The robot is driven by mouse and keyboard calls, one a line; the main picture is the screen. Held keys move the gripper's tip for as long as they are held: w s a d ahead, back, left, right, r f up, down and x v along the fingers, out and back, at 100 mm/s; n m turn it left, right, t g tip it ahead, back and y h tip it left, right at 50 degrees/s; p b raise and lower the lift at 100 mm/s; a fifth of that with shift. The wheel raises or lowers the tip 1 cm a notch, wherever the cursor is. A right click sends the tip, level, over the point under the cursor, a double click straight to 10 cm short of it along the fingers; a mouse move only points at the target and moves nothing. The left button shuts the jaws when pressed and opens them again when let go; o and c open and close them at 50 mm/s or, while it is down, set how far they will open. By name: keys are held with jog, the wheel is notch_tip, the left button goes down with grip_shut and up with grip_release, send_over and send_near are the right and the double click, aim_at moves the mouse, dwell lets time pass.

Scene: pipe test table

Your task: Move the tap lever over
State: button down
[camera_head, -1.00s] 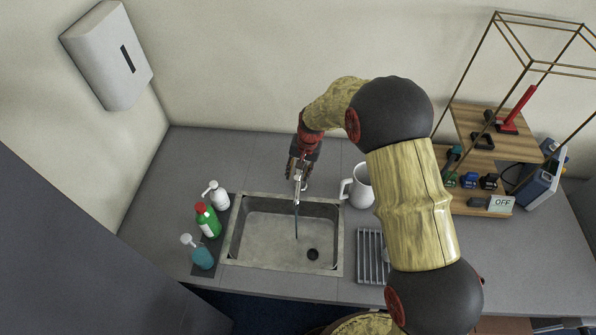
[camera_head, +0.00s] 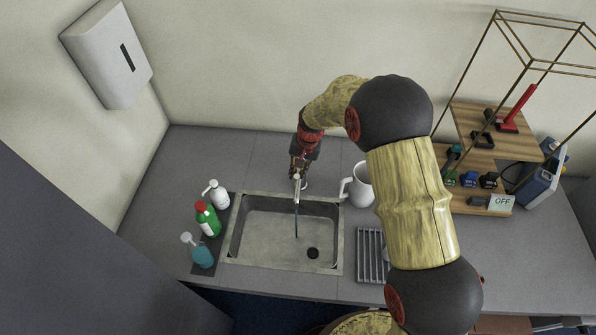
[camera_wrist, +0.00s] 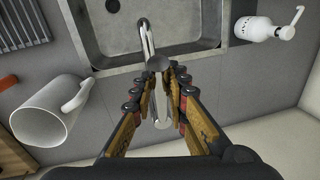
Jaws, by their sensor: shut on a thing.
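The chrome tap (camera_head: 297,187) stands at the back edge of the steel sink (camera_head: 236,236), its spout reaching over the basin. In the wrist view the tap's spout (camera_wrist: 149,38) points away from me, with a rounded grey top part at its near end. My gripper (camera_wrist: 164,80) is shut on the tap lever (camera_wrist: 174,92), with one finger on each side of the tap's upper part. The fingers hide much of the lever. In the head view my gripper (camera_head: 299,166) is at the top of the tap. A thin bluish line drops below the spout into the basin.
A white mug (camera_head: 362,187) stands close to the right of the tap. A white pump bottle (camera_head: 218,194), a green bottle (camera_head: 207,219) and a blue bottle (camera_head: 202,254) stand left of the sink. A drying rack (camera_head: 371,257) lies right of it.

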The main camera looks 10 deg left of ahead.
jog(key=shift+f, duration=0.1)
dwell(0.4)
jog(key=b, duration=0.1)
jog(key=f+t+b, duration=0.1)
jog(key=b, duration=0.1)
jog(key=shift+s+f, duration=0.3)
jog(key=shift+s, duration=0.1)
jog(key=f+t+b, duration=0.1)
jog(key=b, duration=0.1)
jog(key=shift+s+b, duration=0.3)
jog(key=shift+b, duration=0.05)
jog(key=shift+d, duration=0.1)
jog(key=c, duration=1.8)
grip_release()
jog(key=shift+c, duration=0.2)
jog(key=shift+o, duration=0.5)
